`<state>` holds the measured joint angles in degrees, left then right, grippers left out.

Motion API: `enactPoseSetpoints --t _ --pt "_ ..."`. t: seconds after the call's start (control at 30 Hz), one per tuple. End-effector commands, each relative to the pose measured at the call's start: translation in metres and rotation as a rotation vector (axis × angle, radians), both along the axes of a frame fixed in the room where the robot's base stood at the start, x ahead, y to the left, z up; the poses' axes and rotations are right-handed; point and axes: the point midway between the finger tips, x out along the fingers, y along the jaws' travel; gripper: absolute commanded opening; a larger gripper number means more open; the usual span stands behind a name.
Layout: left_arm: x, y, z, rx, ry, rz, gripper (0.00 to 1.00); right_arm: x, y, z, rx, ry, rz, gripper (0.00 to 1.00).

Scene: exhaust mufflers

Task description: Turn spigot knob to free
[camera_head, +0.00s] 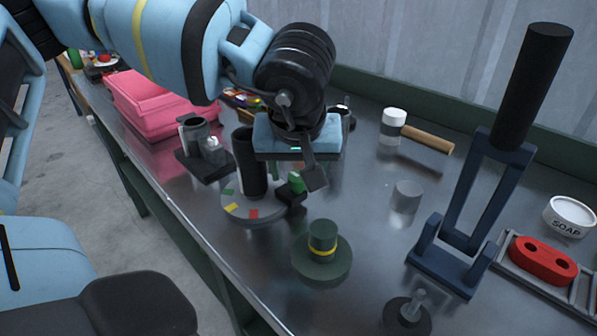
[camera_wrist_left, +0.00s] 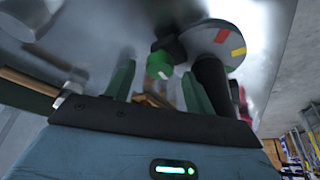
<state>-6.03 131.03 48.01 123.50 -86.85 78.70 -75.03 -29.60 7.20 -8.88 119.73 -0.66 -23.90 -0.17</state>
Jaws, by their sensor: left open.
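The spigot knob (camera_head: 297,182) is small and green. It sits on a dark fitting beside a round grey disc (camera_head: 238,212) with yellow, red and green marks, and a black upright cylinder (camera_head: 247,165) stands on the disc. My left gripper (camera_head: 293,172) points down just above the knob, with its jaws open. In the left wrist view, the knob (camera_wrist_left: 160,64) shows between the two green fingers (camera_wrist_left: 158,70), with its pale mark visible. I cannot tell whether either finger touches it. My right gripper is not in view.
A dark green stepped piece with a yellow band (camera_head: 322,240) stands in front. A blue fork stand with a black handle (camera_head: 490,150), a soap tub (camera_head: 570,216) and a red block (camera_head: 543,260) are at right. A pink case (camera_head: 150,100) lies at back left.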

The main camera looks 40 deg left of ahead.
Motion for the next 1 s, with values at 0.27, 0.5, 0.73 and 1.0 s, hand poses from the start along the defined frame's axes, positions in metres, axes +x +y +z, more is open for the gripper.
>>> enactPoseSetpoints --t 0.27,0.5,0.73,1.0 --pt "0.0037 0.0035 -0.0121 0.0 0.0 0.001 0.54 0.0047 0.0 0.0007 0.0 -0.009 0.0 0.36" --pt "0.0038 0.0034 -0.0117 -0.001 -0.001 0.001 0.46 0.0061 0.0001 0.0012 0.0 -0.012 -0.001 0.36" --pt "0.0037 0.0033 -0.0116 0.0 0.0 0.001 0.16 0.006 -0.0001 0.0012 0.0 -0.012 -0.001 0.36" --pt "0.004 0.0033 -0.0118 0.001 -0.001 0.015 0.1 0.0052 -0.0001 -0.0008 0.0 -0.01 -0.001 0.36"
